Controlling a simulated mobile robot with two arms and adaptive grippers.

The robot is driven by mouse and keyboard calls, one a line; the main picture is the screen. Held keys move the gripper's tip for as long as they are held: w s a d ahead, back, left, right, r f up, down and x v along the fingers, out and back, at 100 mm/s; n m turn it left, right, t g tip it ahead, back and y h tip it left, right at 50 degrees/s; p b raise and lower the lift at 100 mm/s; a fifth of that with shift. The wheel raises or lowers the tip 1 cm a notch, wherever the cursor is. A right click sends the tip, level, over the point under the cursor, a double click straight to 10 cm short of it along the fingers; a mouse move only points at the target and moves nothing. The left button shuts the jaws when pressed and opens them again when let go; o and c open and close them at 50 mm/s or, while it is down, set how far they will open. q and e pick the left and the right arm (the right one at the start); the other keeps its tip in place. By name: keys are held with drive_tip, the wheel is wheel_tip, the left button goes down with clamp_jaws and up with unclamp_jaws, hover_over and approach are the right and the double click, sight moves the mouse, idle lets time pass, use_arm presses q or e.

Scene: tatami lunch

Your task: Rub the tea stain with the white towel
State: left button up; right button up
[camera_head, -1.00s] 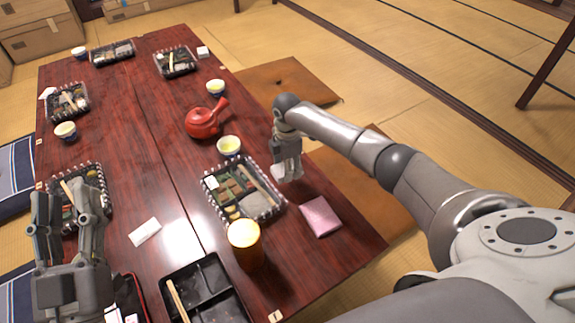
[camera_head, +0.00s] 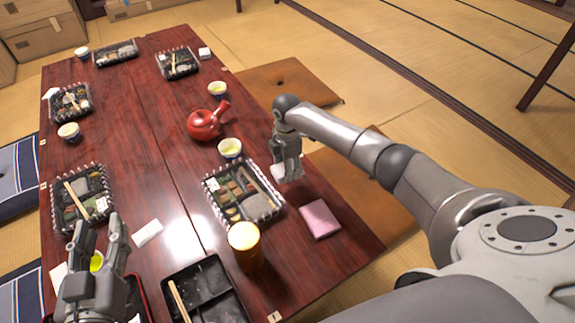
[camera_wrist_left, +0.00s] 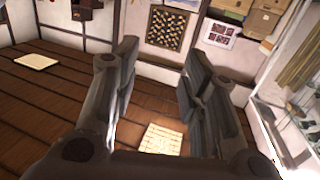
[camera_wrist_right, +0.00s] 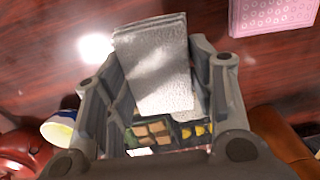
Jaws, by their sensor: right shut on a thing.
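The white towel (camera_wrist_right: 152,65) is a folded, textured block between the fingers of my right gripper in the right wrist view. My right gripper (camera_head: 288,176) is shut on it, over the table's right side, between a lunch box and the table edge. Only a small pale bit of the towel shows in the head view. My left gripper (camera_head: 97,232) is open and empty, over the near left part of the table. Its two spread fingers also show in the left wrist view (camera_wrist_left: 160,58). I cannot make out a tea stain on the table.
The dark red table (camera_head: 160,190) carries a red teapot (camera_head: 204,124), a tea cup (camera_head: 230,148), a lunch box (camera_head: 243,193), an amber cup (camera_head: 245,245), a pink cloth (camera_head: 320,219), a black tray (camera_head: 203,292) and a white paper (camera_head: 147,232). Floor cushions lie alongside.

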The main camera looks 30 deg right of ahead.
use_arm(q)
drive_tip(key=shift+s+a+f+g, duration=0.1)
drive_tip(key=shift+f+g, duration=0.25)
drive_tip(key=shift+f, duration=0.15)
drive_tip(key=shift+s+a+f+g, duration=0.1)
drive_tip(key=shift+f+g, duration=0.25)
drive_tip(key=shift+f, duration=0.15)
